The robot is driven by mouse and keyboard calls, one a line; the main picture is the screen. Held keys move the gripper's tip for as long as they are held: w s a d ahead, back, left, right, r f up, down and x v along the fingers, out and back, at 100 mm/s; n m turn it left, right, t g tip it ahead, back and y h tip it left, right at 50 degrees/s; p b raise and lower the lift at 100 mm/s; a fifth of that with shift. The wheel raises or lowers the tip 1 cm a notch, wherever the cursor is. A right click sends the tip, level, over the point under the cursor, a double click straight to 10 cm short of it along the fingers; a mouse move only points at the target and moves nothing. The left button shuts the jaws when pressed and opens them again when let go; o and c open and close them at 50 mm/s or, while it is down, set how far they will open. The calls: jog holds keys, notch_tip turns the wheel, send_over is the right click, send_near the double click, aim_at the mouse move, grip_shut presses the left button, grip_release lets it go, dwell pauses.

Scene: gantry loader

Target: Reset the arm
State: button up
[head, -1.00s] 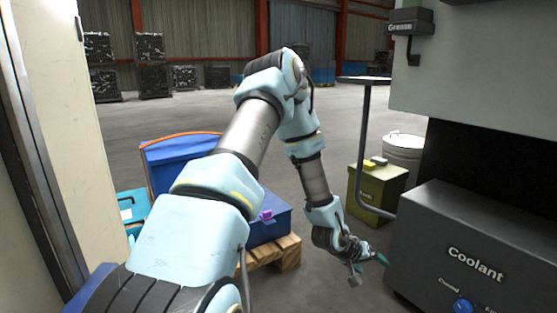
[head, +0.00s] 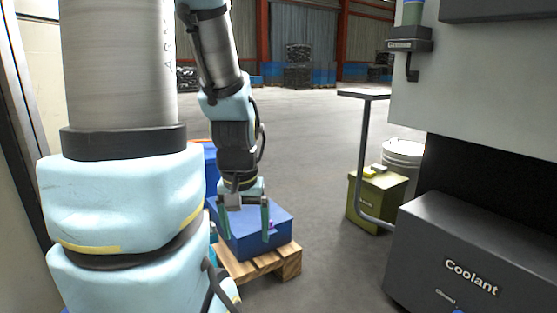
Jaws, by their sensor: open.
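My gripper (head: 246,224) hangs from my folded arm near the middle of the head view, fingers pointing down. Its two fingers are spread apart, and I see nothing held between them. It shows in front of the blue box (head: 277,229); I cannot tell how far above or before the box it is. A small purple thing (head: 271,225) shows beside the right finger. My upper arm covers much of the left side of the view.
The blue box sits on a wooden pallet (head: 288,259). A dark Coolant unit (head: 445,250) stands at right, with a bent rail (head: 362,160) left of it. An olive box (head: 378,190) and a white bucket (head: 404,158) stand behind. Open floor (head: 325,190) lies between pallet and unit.

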notch_tip(320, 180, up, 37)
jog(key=p, duration=3.6)
jog(key=shift+w+r, duration=0.2)
jog(key=shift+d, duration=0.1)
jog(key=shift+c, duration=0.3)
